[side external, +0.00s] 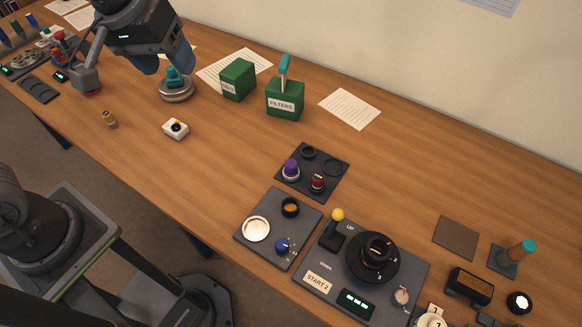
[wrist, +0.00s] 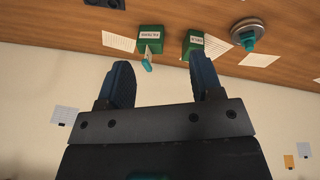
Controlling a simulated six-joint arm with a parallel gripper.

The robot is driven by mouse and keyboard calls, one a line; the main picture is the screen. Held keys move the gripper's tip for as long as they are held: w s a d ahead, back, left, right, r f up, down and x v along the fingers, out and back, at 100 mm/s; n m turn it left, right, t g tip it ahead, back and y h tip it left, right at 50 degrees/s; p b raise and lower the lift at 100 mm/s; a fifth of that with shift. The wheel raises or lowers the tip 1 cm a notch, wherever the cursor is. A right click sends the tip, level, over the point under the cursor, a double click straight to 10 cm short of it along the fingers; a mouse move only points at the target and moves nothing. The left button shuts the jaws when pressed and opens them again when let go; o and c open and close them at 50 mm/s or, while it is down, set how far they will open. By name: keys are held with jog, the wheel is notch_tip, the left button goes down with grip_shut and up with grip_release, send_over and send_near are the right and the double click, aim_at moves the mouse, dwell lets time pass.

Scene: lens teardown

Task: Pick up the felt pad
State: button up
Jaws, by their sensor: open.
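A flat, dark brown-grey square (side external: 456,238) lies on the wooden table at the right in the side view; it looks like the felt pad, though no label shows. It is out of the wrist view. My gripper (side external: 168,66) is at the upper left of the side view, above the table's far part and a long way from the square. Its two blue fingers are spread apart with nothing between them, as the wrist view also shows (wrist: 163,78).
A teal-topped metal piece (side external: 176,90) stands close to my gripper. Two green boxes (side external: 238,79) (side external: 285,100) stand nearby, one with a teal-handled item. Dark trays (side external: 300,196) and a START 2 panel (side external: 405,265) lie between. A teal-topped tool (side external: 520,252) stands right of the square.

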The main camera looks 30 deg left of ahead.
jog(key=w+d+f+n+g, duration=0.2)
jog(key=w+d+f+n, duration=0.1)
jog(key=w+d+f, duration=0.3)
jog(key=n+g, duration=0.2)
jog(key=n, duration=0.2)
send_over(291, 163)
jog(key=shift+y, duration=0.3)
jog(key=f, duration=1.7)
jog(key=shift+d, duration=0.35)
jog(key=shift+a+f, duration=0.2)
jog(key=shift+f, duration=1.2)
jog(key=shift+a+f, duration=0.15)
jog(key=shift+f, duration=1.25)
jog(key=shift+c, duration=0.3)
jog(key=c, duration=0.9)
